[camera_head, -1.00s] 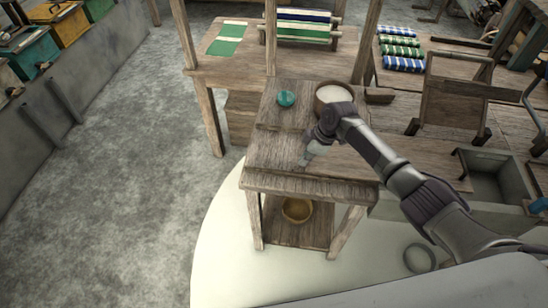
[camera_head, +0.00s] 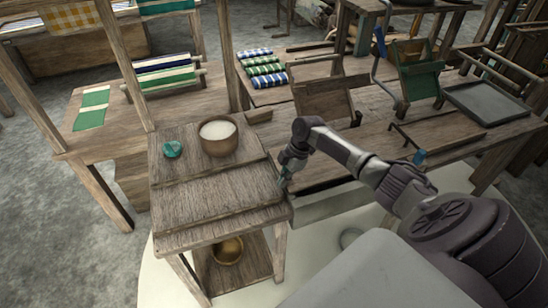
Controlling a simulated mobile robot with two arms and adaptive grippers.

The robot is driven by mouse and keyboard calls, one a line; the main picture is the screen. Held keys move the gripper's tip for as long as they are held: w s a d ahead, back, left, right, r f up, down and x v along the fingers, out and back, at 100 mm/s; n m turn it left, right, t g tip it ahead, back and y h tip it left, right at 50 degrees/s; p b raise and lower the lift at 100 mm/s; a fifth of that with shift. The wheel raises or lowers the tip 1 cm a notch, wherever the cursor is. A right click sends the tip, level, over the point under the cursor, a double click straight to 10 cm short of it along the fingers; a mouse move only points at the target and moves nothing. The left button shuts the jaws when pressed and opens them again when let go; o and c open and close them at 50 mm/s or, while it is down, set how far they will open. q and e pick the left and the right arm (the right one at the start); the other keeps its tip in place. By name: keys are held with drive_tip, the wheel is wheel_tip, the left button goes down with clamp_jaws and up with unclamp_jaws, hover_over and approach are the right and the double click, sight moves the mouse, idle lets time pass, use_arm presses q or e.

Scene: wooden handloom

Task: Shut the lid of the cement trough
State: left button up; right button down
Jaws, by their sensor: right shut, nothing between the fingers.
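My right arm comes in from the lower right, and its gripper (camera_head: 284,181) points down, shut and empty, at the right edge of the small wooden stand. The grey wall of the cement trough (camera_head: 330,204) shows below my right forearm, right of the stand. My forearm covers much of the trough area. I cannot clearly make out the lid or how far open it is. My left gripper is out of view.
A bowl of white material (camera_head: 219,140) and a teal object (camera_head: 173,149) stand on the wooden stand (camera_head: 200,205). A brass bowl (camera_head: 227,250) sits on its lower shelf. Striped rolls (camera_head: 263,69) lie behind. A grey tray (camera_head: 487,103) is at the right.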

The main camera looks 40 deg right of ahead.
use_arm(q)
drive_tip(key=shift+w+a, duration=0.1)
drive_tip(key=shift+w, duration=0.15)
use_arm(e)
drive_tip(key=shift+d, duration=0.3)
drive_tip(key=shift+a, duration=0.1)
drive_tip(key=shift+a+p, duration=0.3)
drive_tip(key=a, duration=0.1)
drive_tip(key=a+p, duration=0.1)
drive_tip(key=a, duration=0.1)
drive_tip(key=shift+w+r, duration=0.2)
drive_tip(key=shift+w, duration=0.15)
use_arm(q)
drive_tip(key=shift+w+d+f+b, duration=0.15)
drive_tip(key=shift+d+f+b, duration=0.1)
drive_tip(key=shift+b, duration=0.8)
use_arm(e)
drive_tip(key=w+v, duration=0.1)
drive_tip(key=v, duration=0.8)
drive_tip(key=shift+s+a+r, duration=0.15)
drive_tip(key=shift+s+r, duration=0.1)
drive_tip(key=shift+a, duration=0.1)
